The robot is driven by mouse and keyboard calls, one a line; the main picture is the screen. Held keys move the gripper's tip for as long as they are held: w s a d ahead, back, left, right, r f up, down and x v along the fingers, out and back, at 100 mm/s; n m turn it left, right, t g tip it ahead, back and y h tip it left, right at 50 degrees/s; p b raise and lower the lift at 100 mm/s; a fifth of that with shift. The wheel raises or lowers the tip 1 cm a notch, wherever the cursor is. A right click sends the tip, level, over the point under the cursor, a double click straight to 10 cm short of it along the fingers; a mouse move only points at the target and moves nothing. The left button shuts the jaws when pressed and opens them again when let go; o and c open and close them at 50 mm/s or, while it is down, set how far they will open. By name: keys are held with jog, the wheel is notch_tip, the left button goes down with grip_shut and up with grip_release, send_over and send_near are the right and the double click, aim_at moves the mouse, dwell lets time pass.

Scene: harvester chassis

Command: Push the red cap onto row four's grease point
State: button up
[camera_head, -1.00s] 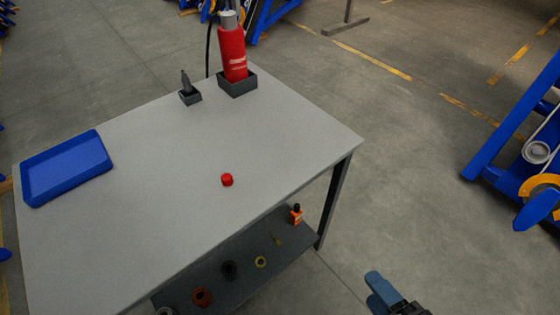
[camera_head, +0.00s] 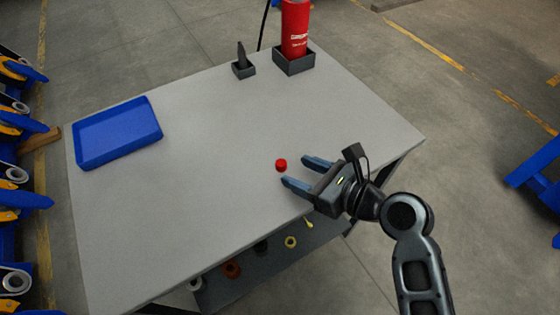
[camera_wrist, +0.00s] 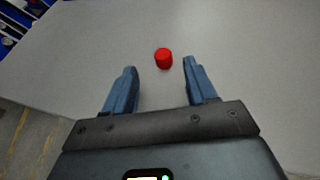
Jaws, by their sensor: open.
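The red cap (camera_head: 281,165) stands on the grey tabletop (camera_head: 210,200), near the table's right part. It also shows in the wrist view (camera_wrist: 164,58), just beyond the fingertips and roughly centred between them. My gripper (camera_head: 294,170) is open, with its two blue fingers spread and pointing toward the cap; in the wrist view the gap between the fingers (camera_wrist: 159,68) is empty. I cannot tell whether a finger touches the cap. Row four's grease point is not identifiable in these views.
A blue tray (camera_head: 118,133) lies at the table's left. A red cylinder (camera_head: 295,30) stands in a dark holder at the back, beside a small dark holder (camera_head: 243,68). A lower shelf (camera_head: 270,258) holds several small parts. Blue and orange machinery (camera_head: 20,125) stands at the left.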

aim_at(283, 164)
jog(key=x, duration=0.5)
jog(key=shift+w+f, duration=0.1)
jog(key=shift+w, duration=0.1)
jog(key=shift+d, duration=0.1)
grip_shut()
